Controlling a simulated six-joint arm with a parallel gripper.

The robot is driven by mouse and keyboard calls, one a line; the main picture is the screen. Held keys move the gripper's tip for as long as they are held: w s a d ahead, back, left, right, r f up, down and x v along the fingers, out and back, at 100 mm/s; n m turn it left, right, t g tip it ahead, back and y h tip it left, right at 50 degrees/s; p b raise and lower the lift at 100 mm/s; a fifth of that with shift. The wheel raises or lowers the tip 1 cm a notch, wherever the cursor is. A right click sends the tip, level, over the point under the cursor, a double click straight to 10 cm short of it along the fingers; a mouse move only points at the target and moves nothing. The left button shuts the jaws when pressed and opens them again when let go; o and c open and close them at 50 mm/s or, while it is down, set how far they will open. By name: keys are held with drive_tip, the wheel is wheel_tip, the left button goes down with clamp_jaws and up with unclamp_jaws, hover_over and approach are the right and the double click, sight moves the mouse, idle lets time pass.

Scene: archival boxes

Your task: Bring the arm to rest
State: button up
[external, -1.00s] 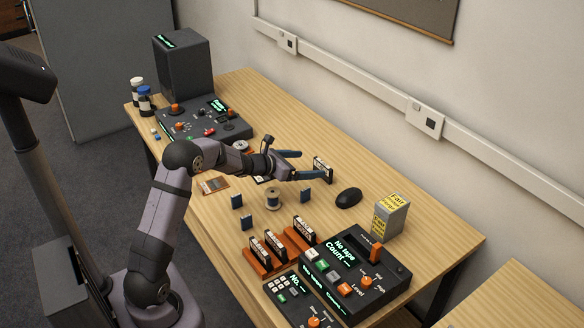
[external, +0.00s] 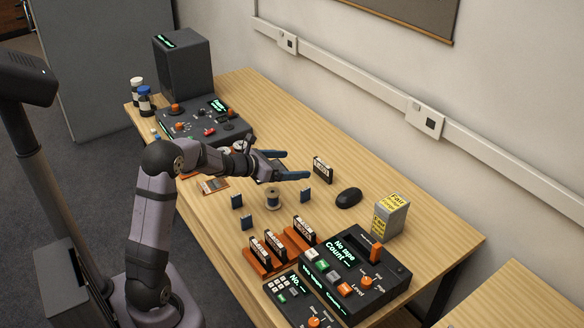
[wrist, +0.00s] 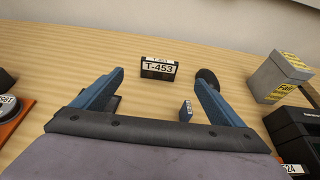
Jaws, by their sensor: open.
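My gripper (external: 297,164) is raised above the table (external: 420,232), with its blue fingers spread and nothing between them. In the wrist view the gripper (wrist: 160,80) is also open and empty. A dark cassette with a white label (external: 323,167) stands upright on the table just beyond the fingertips, apart from them. In the wrist view the cassette (wrist: 158,68) reads "T-453" and shows ahead between the fingers.
Near the arm are a spool (external: 272,199), small blue blocks (external: 305,195), a black mouse (external: 348,198) and a grey box (external: 391,215). Orange racks with cassettes (external: 267,251) and a tape console (external: 355,275) stand at the front. A control panel (external: 203,121) is behind.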

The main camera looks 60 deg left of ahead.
drive_tip(key=s+d+r+m+g+h+p, duration=0.15)
drive_tip(key=s+d+m+g+p, duration=0.35)
drive_tip(key=d+m, duration=0.6)
drive_tip(key=s+d+r+m+g+p, duration=0.3)
drive_tip(key=s+d+m+p, duration=0.3)
drive_tip(key=m, duration=0.9)
drive_tip(key=s+d+f+m+g+p, duration=0.1)
drive_tip(key=s+d+m+g, duration=0.1)
drive_tip(key=s, duration=0.5)
drive_tip(key=s+d+f+m+g+y+p, duration=0.1)
drive_tip(key=s+m, duration=0.3)
drive_tip(key=s, duration=0.4)
drive_tip(key=s+d+m+g+p, duration=0.1)
drive_tip(key=s+d+m+g, duration=0.1)
drive_tip(key=s, duration=0.5)
drive_tip(key=shift+s+d+f+m+g, duration=0.2)
drive_tip(key=shift+d+f+m+g, duration=0.15)
drive_tip(key=shift+d+m, duration=0.55)
drive_tip(key=shift+a+y, duration=0.15)
drive_tip(key=shift+y, duration=0.1)
